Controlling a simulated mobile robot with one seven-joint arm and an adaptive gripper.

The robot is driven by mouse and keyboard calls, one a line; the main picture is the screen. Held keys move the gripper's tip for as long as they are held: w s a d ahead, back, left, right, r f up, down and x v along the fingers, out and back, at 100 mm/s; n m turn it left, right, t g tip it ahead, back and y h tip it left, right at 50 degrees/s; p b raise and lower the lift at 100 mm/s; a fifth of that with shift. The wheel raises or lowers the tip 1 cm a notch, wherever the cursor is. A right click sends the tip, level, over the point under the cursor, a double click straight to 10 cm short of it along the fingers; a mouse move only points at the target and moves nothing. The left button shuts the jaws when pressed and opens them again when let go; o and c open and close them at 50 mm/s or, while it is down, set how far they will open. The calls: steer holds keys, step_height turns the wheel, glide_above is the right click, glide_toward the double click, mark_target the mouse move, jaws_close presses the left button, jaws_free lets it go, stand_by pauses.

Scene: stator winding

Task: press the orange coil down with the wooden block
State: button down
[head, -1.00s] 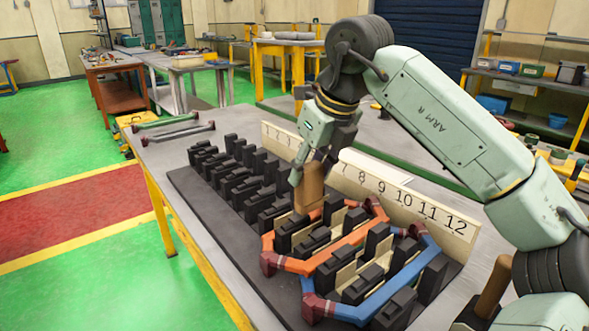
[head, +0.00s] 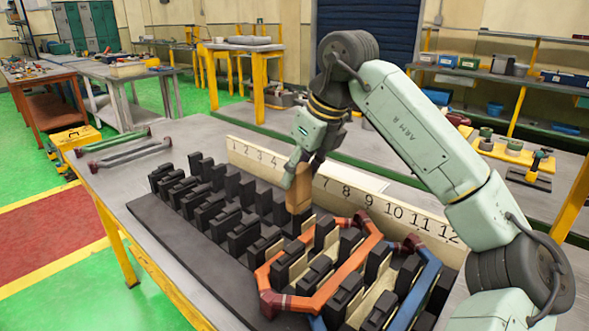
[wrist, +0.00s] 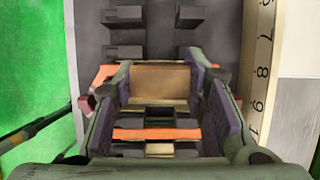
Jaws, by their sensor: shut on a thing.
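My gripper (head: 297,178) is shut on the wooden block (head: 299,200), a tan upright piece. It holds the block over the slotted black fixture, near the far-left end of the orange coil; the block looks a little above the coil, though touching cannot be ruled out. The orange coil (head: 345,272) is a loop with dark red end corners, lying around several black teeth. In the wrist view, the block (wrist: 160,82) sits between the finger pads, and an orange coil strip (wrist: 157,134) crosses the view just below it. The coil's underside is hidden.
A blue coil (head: 418,290) lies to the right of the orange one. The black fixture (head: 180,240) has rows of teeth. A numbered board (head: 420,222) stands behind. Bare grey tabletop (head: 195,133) shows there.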

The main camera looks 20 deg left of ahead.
mark_target(301, 209)
steer(key=shift+f+b, duration=3.25)
steer(key=shift+f, duration=1.15)
steer(key=shift+f+b, duration=0.35)
steer(key=shift+f, duration=0.25)
steer(key=shift+r, duration=0.15)
step_height(301, 209, up, 11)
steer(key=p, duration=0.8)
steer(key=shift+r+p, duration=0.2)
steer(key=shift+p, duration=0.15)
